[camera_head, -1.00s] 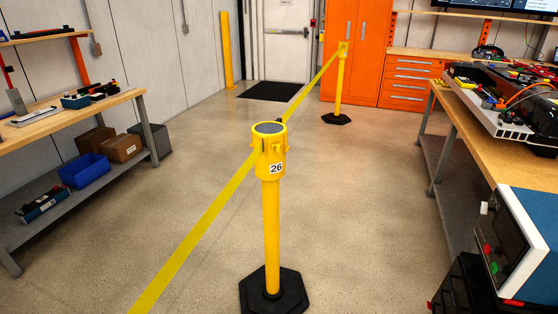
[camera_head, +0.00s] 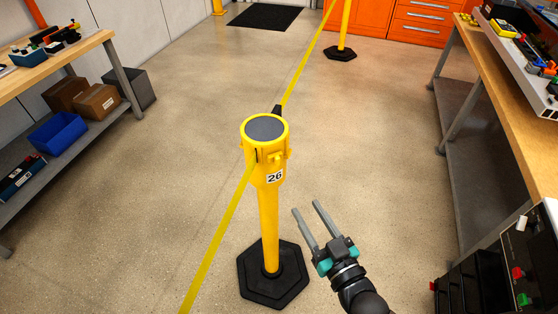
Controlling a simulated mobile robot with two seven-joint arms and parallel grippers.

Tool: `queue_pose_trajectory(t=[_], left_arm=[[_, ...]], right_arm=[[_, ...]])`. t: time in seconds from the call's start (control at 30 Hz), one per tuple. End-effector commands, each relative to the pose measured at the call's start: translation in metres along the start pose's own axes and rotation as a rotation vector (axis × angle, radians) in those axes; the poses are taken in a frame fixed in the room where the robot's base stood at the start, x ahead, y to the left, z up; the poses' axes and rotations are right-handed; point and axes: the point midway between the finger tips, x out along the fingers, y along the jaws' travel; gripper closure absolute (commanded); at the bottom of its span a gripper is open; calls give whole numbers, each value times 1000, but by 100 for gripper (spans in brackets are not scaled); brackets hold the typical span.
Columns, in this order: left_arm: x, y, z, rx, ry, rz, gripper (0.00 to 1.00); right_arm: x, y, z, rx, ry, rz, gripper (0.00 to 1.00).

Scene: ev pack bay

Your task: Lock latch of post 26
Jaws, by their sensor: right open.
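Post 26 (camera_head: 268,220) stands upright in the middle of the head view, yellow, on a black hexagonal base (camera_head: 262,290). Its head (camera_head: 265,150) has a dark grey top and a "26" label (camera_head: 275,178). A small yellow tab (camera_head: 277,158) sticks out on the front of the head; I cannot tell if it is the latch or how it is set. Yellow belt (camera_head: 222,243) runs from the head to the lower left, and another stretch goes to the back. My right gripper (camera_head: 307,208) is open and empty, to the right of the post and apart from it. My left gripper is not in view.
A second yellow post on a black base (camera_head: 340,53) stands at the back. A workbench (camera_head: 520,125) lines the right side, with a dark cabinet (camera_head: 470,290) at lower right. A shelf bench (camera_head: 70,58) is at left. Floor around the post is clear.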

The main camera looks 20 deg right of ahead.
Motion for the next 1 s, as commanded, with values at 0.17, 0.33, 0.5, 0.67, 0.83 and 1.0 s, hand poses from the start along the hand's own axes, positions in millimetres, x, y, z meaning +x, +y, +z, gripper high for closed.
queue_pose_trajectory(t=[0.17,0.33,0.5,0.67,0.83,1.0], left_arm=[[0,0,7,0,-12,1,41],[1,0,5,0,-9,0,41],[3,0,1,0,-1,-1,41],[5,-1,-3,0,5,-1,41],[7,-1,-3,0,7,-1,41],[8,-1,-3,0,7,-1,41]], right_arm=[[26,0,0,1,2,0,52],[55,0,1,1,0,0,52],[83,0,2,1,-1,0,52],[109,0,2,1,-2,0,52],[131,0,2,0,-3,0,52],[143,0,2,0,-4,0,52]])
